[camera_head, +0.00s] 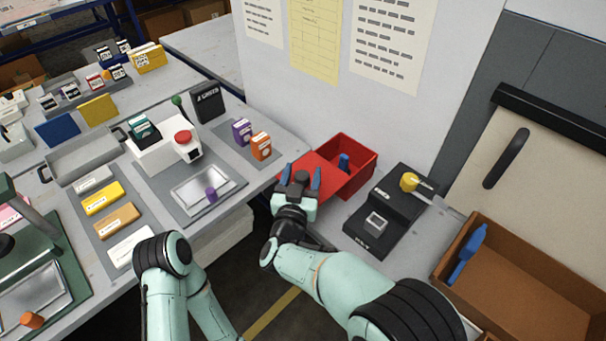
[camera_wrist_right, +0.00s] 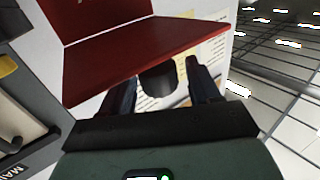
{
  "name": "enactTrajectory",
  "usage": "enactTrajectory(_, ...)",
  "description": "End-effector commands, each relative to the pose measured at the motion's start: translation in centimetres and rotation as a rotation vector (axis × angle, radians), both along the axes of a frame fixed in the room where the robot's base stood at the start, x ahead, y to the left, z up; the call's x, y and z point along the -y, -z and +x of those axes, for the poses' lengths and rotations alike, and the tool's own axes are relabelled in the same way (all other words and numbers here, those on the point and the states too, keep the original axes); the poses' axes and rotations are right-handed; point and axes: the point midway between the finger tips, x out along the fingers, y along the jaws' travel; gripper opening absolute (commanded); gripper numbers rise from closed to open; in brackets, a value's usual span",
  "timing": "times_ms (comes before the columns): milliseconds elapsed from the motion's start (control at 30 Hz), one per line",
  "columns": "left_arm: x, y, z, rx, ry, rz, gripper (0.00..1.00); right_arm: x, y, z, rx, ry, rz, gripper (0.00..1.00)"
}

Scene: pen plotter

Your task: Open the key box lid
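The red key box (camera_head: 361,178) stands against the white panel, right of the plotter table. Its inside shows on the right, with a blue item (camera_head: 344,162) in it. The red lid (camera_head: 318,168) lies out to the left side of the box, toward my right gripper. My right gripper (camera_head: 299,180) is at the lid with its two fingers apart. In the right wrist view, the lid (camera_wrist_right: 150,50) lies just beyond the fingertips. A dark round knob (camera_wrist_right: 158,82) shows between the fingers, with gaps either side. My left gripper is out of view.
A black device with a yellow knob (camera_head: 408,181) stands just right of the box. A brown bin (camera_head: 530,280) with a blue tool (camera_head: 467,252) is farther right. Purple and orange boxes (camera_head: 260,145) stand left of the key box. The floor shows below.

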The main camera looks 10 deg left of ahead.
Motion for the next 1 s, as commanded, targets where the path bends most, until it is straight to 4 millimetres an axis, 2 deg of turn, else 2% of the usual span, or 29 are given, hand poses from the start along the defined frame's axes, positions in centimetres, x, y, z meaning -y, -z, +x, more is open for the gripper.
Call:
enactTrajectory(233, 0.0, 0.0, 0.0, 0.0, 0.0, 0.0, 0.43, 0.0, 0.1, -0.2, -0.001, 0.0, 0.0, 0.62)
enactTrajectory(367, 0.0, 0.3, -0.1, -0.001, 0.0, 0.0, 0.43, -0.1, 0.1, -1.4, -0.002, -0.002, 0.0, 0.62)
enactTrajectory(800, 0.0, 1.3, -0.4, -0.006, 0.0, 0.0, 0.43, -0.4, 0.1, -10.7, -0.001, -0.003, 0.001, 0.62)
enactTrajectory(1000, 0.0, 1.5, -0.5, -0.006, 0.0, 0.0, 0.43, -0.5, 0.0, -12.9, -0.001, -0.001, 0.001, 0.62)
